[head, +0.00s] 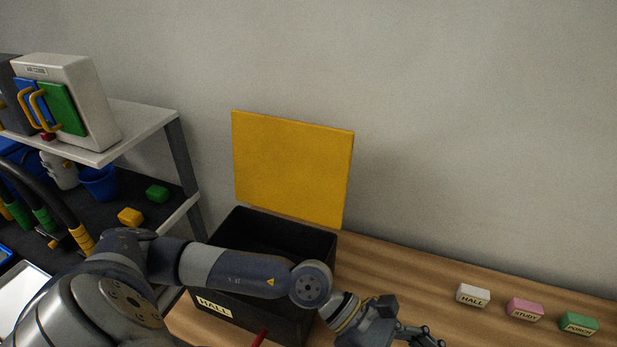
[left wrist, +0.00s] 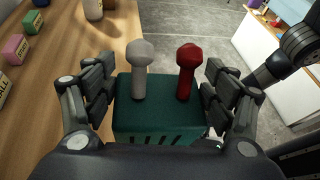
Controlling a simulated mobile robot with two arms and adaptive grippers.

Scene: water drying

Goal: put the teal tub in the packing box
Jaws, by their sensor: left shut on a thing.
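The teal tub (left wrist: 155,118) is in the left wrist view, with slots in its near side and a grey knob (left wrist: 139,68) and a red knob (left wrist: 186,70) standing up from it. My left gripper (left wrist: 160,92) has its fingers on both sides of the tub and is shut on it. In the head view my left gripper (head: 408,336) is at the bottom edge, right of the black box; the tub is out of that picture. The black box (head: 322,242), labelled HALL, appears to be the packing box. It is open and partly hidden by my left arm. My right gripper is not in view.
A yellow panel (head: 292,168) stands upright behind the box. White HALL (head: 473,295), pink STUDY (head: 525,309) and green PORCH (head: 579,323) blocks stand on the wooden table (head: 400,265) to the right. A loaded shelf (head: 150,124) stands at left. A red rod (head: 260,338) shows before the box.

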